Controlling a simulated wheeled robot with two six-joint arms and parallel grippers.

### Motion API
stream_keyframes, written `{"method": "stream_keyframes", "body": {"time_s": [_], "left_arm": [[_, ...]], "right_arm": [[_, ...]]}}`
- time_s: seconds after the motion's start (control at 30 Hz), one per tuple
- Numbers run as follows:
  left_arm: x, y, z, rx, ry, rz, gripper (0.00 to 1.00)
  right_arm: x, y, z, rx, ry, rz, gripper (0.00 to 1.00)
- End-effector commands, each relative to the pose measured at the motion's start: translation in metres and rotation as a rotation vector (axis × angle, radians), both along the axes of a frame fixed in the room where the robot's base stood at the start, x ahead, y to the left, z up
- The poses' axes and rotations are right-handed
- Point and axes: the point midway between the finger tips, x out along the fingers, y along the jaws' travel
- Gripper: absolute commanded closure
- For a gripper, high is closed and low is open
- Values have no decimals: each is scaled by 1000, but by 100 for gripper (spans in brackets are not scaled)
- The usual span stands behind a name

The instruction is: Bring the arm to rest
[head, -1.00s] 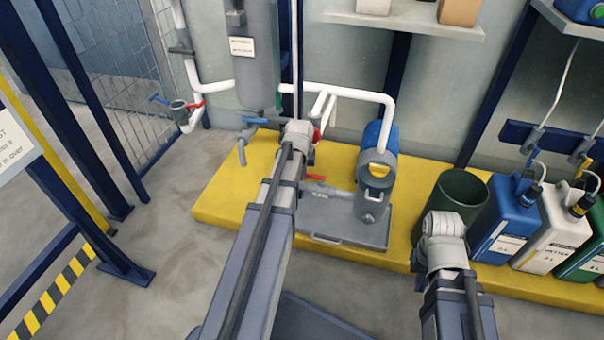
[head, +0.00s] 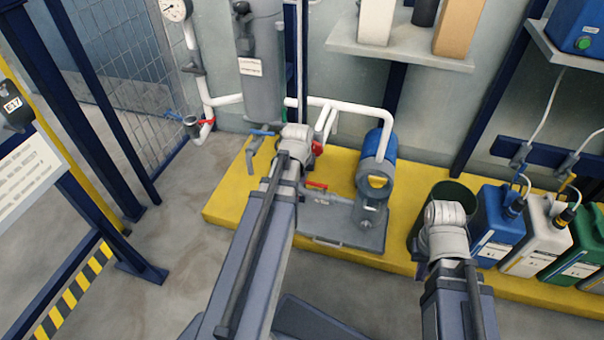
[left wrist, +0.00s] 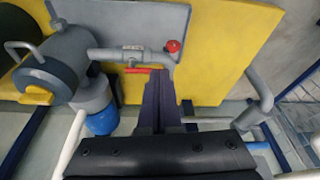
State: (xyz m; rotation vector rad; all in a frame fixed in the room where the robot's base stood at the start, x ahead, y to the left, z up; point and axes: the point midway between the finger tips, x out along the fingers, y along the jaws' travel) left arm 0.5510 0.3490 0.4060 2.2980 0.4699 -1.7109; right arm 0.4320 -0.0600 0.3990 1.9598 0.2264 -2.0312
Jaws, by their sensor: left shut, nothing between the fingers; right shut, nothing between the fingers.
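My left arm (head: 262,235) reaches forward from the bottom of the head view toward the pump and pipes. Its gripper is hidden behind its wrist there. In the left wrist view my left gripper (left wrist: 161,82) has its dark fingers together with nothing held. The fingertips appear close to a red-handled valve (left wrist: 138,71) in the picture; I cannot tell whether they touch it. My right arm (head: 455,290) rises from the lower right of the head view, its end in front of the dark green bin. My right gripper does not show.
A blue and grey pump (head: 376,165) stands on the yellow platform (head: 228,205), with white pipes (head: 350,108) behind it. A dark green bin (head: 452,193) and several canisters (head: 498,225) stand at the right. A dark blue frame (head: 85,140) is at the left, with open floor beside it.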

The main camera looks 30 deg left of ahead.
Motion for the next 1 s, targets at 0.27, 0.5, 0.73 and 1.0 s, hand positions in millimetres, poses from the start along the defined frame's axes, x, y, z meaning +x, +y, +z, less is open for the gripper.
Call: {"method": "stream_keyframes", "body": {"time_s": [0.27, 0.5, 0.73, 1.0], "left_arm": [[-1, 0, 3, 0, 0, 0, 100], [-3, -24, 12, 0, 22, -48, 100], [-29, -142, 47, 11, 144, -308, 100], [-80, -239, 77, 52, 276, -567, 100]], "right_arm": [[0, 0, 3, 0, 0, 0, 100], [0, 0, 13, 0, 1, 1, 100], [0, 0, 54, -1, 1, 6, 100], [0, -1, 86, -2, 2, 11, 100]]}}
